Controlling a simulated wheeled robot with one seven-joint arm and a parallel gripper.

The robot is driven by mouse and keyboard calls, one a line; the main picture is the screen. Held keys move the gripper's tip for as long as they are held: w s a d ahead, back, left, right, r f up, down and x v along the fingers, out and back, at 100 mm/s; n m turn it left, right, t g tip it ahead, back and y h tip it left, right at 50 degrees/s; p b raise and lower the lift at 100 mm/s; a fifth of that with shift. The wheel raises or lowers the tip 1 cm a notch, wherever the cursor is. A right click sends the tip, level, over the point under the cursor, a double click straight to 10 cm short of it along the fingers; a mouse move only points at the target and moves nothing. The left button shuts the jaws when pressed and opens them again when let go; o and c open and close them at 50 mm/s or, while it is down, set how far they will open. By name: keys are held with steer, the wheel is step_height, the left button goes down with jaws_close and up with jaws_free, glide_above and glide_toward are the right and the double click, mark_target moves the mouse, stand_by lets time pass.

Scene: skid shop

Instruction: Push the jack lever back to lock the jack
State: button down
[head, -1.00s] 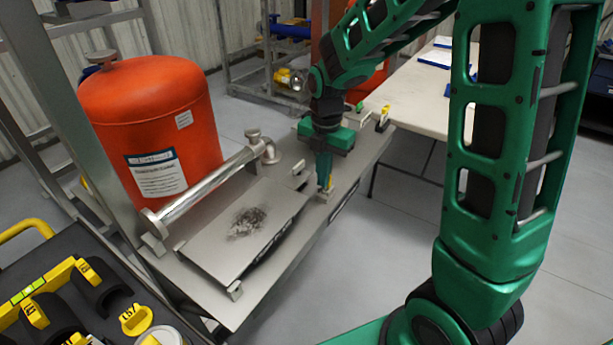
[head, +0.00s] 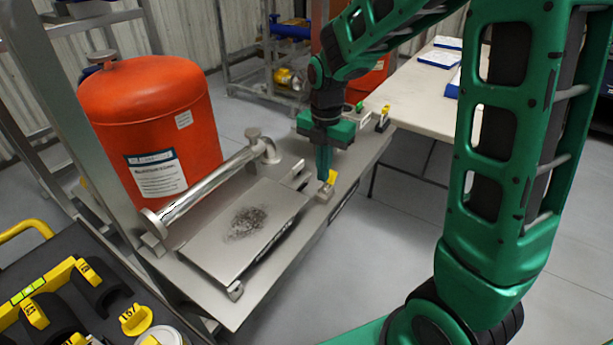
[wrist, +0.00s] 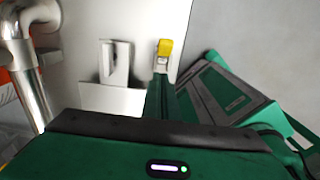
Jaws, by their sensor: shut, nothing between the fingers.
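The jack lever has a yellow tip (head: 332,177) and stands at the right edge of the steel skid, on a small metal jack base (head: 325,193). In the wrist view the yellow tip (wrist: 164,48) shows just beyond my fingers. My gripper (head: 324,178) is shut and empty, pointing down, with its green fingertips right beside the lever on its left in the head view. I cannot tell whether they touch it. The lower part of the lever is partly hidden by the fingers in the wrist view.
The steel skid (head: 215,305) carries a flat plate with a dark scuffed patch (head: 247,222), a metal pipe (head: 205,185) and an orange tank (head: 150,125). Another yellow-tipped piece (head: 384,116) stands near the white table (head: 425,105).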

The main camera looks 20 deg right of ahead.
steer(key=r, duration=0.5)
steer(key=shift+s+a+r, duration=0.1)
steer(key=shift+s+a, duration=0.1)
steer(key=shift+a, duration=0.1)
stand_by(0.4)
steer(key=s+d+m, duration=0.5)
steer(key=s+m, duration=0.3)
steer(key=m, duration=0.2)
steer(key=s+d+m, duration=0.4)
steer(key=s+m, duration=0.5)
steer(key=m, duration=0.2)
steer(key=s+d+r+m, duration=0.1)
steer(key=s+d+m, duration=0.4)
steer(key=s+m, duration=0.4)
steer(key=shift+s+d+m, duration=0.2)
steer(key=shift+d+m, duration=0.1)
steer(key=shift+m, duration=0.5)
